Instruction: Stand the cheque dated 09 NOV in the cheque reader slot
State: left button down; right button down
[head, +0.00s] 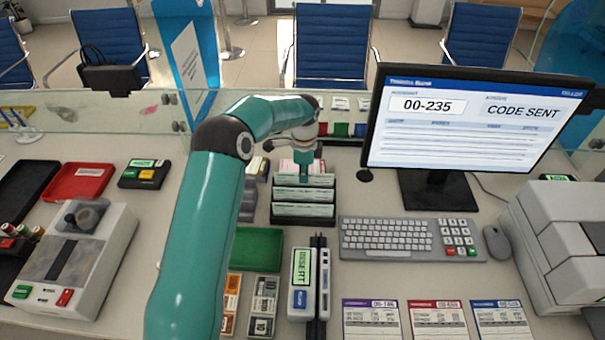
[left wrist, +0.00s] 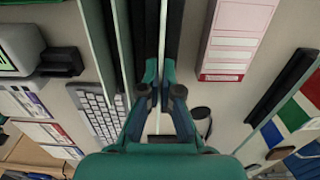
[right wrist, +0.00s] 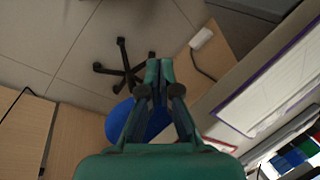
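Several cheques stand in a black rack (head: 303,221) at the middle of the counter; their dates are too small to read. My left gripper (head: 304,172) points down at the rearmost cheque (head: 305,180). In the left wrist view the fingers (left wrist: 160,75) are close together, with a thin pale cheque edge between them, and appear shut on it. The cheque reader (head: 301,279) stands in front of the rack, with "INSERT" on its green screen and a dark slot along its right side. The slot looks empty. My right gripper (right wrist: 160,72) is shut and empty, away from the counter.
The keyboard (head: 400,239) and monitor (head: 470,120) stand right of the rack. A green tray (head: 257,249) lies left of the reader. Printed slips (head: 371,318) lie at the front right. A glass screen runs behind the rack. Below my right gripper is a blue chair (right wrist: 120,122).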

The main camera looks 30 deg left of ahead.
pick_arm(q)
jog(key=shift+r, duration=0.1)
jog(key=shift+r+p, duration=2)
jog(key=shift+r, duration=3.65)
